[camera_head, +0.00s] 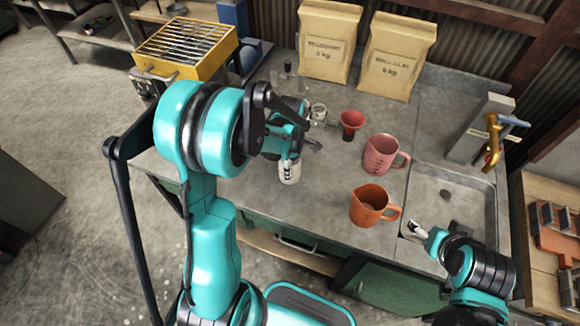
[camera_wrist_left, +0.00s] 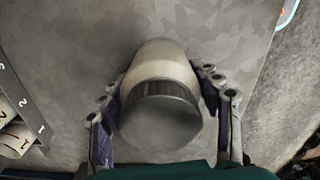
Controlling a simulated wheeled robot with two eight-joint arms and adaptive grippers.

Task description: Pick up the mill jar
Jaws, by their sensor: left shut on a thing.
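The mill jar shows in the left wrist view as a pale rounded body with a dark ribbed-edge cap (camera_wrist_left: 160,112), between the two fingers of my left gripper (camera_wrist_left: 165,100). In the head view a white jar body (camera_head: 289,172) shows just below my left gripper (camera_head: 291,150), its upper part hidden by the gripper. My left gripper is shut on the jar. I cannot tell whether the jar's base touches the worktop. My right gripper (camera_head: 416,229) is by the front left edge of the sink, away from the jar; its finger opening is too small to tell.
An orange jug (camera_head: 367,206), a pink jug (camera_head: 380,156) and a red funnel (camera_head: 351,122) stand right of the jar on the grey worktop (camera_head: 325,195). Two paper bags (camera_head: 328,42) stand behind. A sink (camera_head: 460,205) with a tap is at right, a yellow grill (camera_head: 170,68) at left.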

